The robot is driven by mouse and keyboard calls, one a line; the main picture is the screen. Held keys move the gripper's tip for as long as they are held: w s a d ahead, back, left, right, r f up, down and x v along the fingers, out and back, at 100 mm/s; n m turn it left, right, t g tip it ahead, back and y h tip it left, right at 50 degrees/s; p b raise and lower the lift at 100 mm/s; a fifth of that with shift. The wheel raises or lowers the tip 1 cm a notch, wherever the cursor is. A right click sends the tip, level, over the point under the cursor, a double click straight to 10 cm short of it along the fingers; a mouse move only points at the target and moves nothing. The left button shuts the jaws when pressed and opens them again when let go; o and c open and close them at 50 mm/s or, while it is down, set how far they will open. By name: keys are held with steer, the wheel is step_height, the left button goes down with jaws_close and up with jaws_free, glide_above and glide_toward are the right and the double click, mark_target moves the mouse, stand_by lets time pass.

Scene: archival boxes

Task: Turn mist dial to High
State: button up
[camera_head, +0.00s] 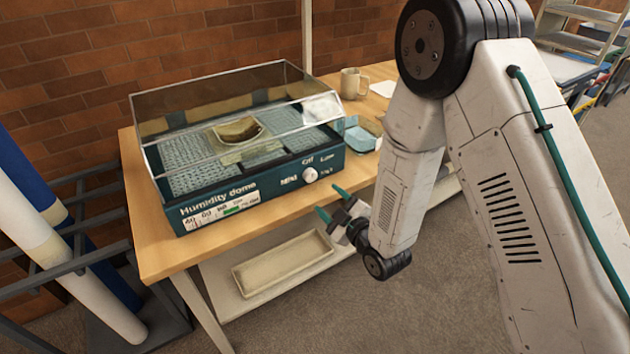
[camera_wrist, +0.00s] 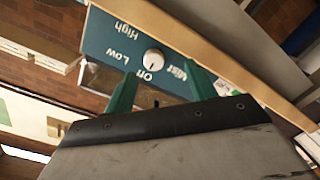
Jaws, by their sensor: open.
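The white round mist dial (camera_head: 310,175) is on the teal front panel of the humidity dome (camera_head: 240,187). The labels Mist, Off, Low and High surround it. In the wrist view the dial (camera_wrist: 154,57) shows between and beyond my fingertips, with Off and Low nearest its rim.
The dome's clear cover (camera_head: 170,107) is closed over a patterned bed with a brownish item. It stands on a wooden table (camera_head: 160,250) with a mug (camera_head: 353,83) and a blue-tinted clear dish (camera_head: 360,138) nearby. A shallow tray (camera_head: 283,262) lies on the lower shelf. Rolls stand at left.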

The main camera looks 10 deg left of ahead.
mark_target(312, 178)
steer(key=shift+t, duration=0.3)
steer(key=x, duration=0.2)
steer(key=r+x, duration=0.1)
steer(key=x, duration=0.5)
steer(key=shift+r, duration=0.35)
steer(key=c, duration=1)
